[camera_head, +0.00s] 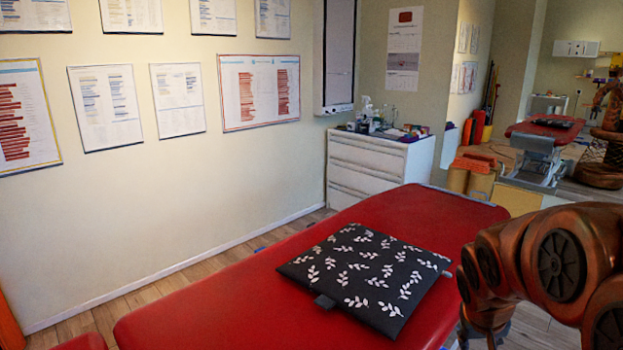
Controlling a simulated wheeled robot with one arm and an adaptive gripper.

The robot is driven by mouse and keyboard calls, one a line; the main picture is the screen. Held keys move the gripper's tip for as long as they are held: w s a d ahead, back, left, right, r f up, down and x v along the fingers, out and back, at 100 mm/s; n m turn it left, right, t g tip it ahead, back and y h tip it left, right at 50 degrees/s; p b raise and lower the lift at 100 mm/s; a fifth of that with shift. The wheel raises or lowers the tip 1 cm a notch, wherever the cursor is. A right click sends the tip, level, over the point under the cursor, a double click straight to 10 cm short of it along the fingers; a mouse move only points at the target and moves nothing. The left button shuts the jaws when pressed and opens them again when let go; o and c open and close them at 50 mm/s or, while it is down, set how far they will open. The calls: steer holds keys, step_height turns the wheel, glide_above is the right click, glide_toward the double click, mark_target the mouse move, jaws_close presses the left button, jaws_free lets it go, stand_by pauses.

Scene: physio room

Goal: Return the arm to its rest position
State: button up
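My copper-brown arm (562,262) is folded at the lower right, beside the right edge of the red treatment table (203,314). Its links run out of the picture at the right and bottom. My gripper cannot be made out; it is hidden or outside the picture, so its fingers and anything in them do not show. A black cushion with white leaf prints (366,274) lies flat on the red table, left of my arm and apart from it in the picture.
A white drawer cabinet (378,165) with bottles and small items stands beyond the table against the wall. Framed posters (259,91) hang on the wall. A mirror-like area at the right shows another red table (548,131). Wooden floor (100,312) is clear along the left wall.

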steer(key=s+a+f+n+g+y, duration=0.1)
steer(key=s+a+g, duration=0.1)
steer(key=s+a, duration=0.5)
steer(key=s+a+g+y, duration=0.1)
steer(key=s+a+g, duration=0.1)
steer(key=s, duration=0.9)
steer(key=s+a+f+n+g+y, duration=0.1)
steer(key=s+a+g, duration=0.3)
steer(key=s, duration=0.5)
step_height(320, 180, up, 16)
steer(key=w+t+p, duration=0.2)
steer(key=p, duration=1.3)
steer(key=shift+a+t+p, duration=0.2)
steer(key=shift+t+p, duration=0.15)
steer(key=shift+t, duration=0.05)
steer(key=shift+s, duration=0.15)
